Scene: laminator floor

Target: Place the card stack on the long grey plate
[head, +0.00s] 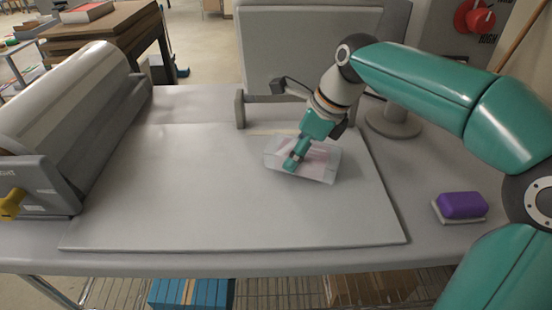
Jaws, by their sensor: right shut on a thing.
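The card stack (318,165) is a pale, slightly pink block, apparently in a clear wrap. It is over the back right part of the long grey plate (210,200). My right gripper (291,163) points down and is shut on the card stack, hiding part of it. I cannot tell whether the stack touches the plate or is held just above it. The plate lies flat on the table, and most of its surface is bare. My left gripper is not in view.
A grey roller machine (75,115) with a yellow knob (12,203) stands at the left. A low grey bracket (240,108) stands at the plate's back edge. A purple block (461,205) sits at the right. The front and left of the plate are clear.

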